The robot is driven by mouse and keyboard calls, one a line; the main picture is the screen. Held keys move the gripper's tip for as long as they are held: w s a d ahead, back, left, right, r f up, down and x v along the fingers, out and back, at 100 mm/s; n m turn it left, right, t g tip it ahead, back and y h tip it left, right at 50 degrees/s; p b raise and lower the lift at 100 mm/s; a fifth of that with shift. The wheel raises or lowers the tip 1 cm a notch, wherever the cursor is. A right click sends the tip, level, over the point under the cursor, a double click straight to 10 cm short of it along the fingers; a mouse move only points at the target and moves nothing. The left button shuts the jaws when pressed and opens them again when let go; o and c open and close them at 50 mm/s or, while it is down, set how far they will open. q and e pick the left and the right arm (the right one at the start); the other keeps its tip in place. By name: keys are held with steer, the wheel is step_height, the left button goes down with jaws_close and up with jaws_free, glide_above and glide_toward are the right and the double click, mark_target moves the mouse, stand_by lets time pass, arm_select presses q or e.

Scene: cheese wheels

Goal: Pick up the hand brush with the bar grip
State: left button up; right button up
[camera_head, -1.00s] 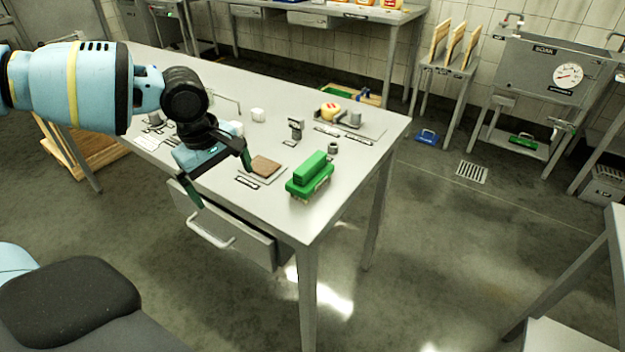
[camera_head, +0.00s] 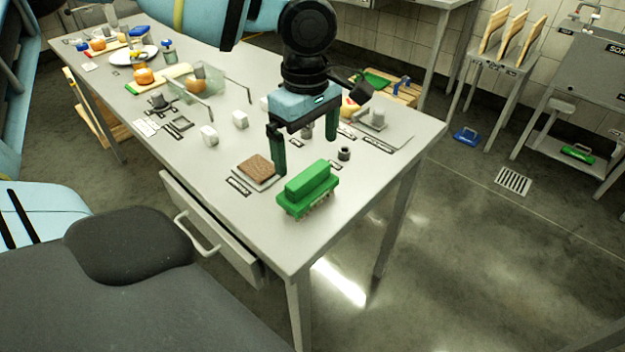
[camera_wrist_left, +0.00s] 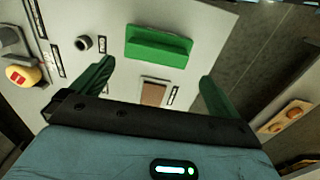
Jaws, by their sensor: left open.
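The hand brush with the bar grip is a green block brush (camera_head: 307,190) with a raised green bar along its top and pale bristles beneath. It stands bristles down near the table's front right corner. In the left wrist view the green brush (camera_wrist_left: 158,46) lies ahead of the fingers. My left gripper (camera_head: 305,152) is open and empty, pointing down above the table just behind the brush, apart from it. Its two dark green fingers also show in the left wrist view (camera_wrist_left: 152,88). My right gripper is not in view.
A brown pad (camera_head: 254,167) lies left of the brush and a small grey ring (camera_head: 344,154) stands behind it. White cubes (camera_head: 240,119) stand further left. A drawer (camera_head: 208,232) juts from the table's front. The tabletop in front of the brush is clear.

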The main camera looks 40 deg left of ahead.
mark_target(308, 173)
arm_select(q)
steer(key=shift+s+f, duration=0.1)
steer(key=shift+f, duration=0.4)
steer(key=shift+w+f, duration=0.2)
steer(key=shift+f, duration=0.6)
steer(key=shift+w+a+f, duration=0.1)
steer(key=shift+f, duration=2.45)
steer(key=c, duration=0.7)
steer(key=shift+c, duration=0.6)
steer(key=shift+r, duration=0.15)
step_height(308, 173, up, 18)
steer(key=p, duration=0.1)
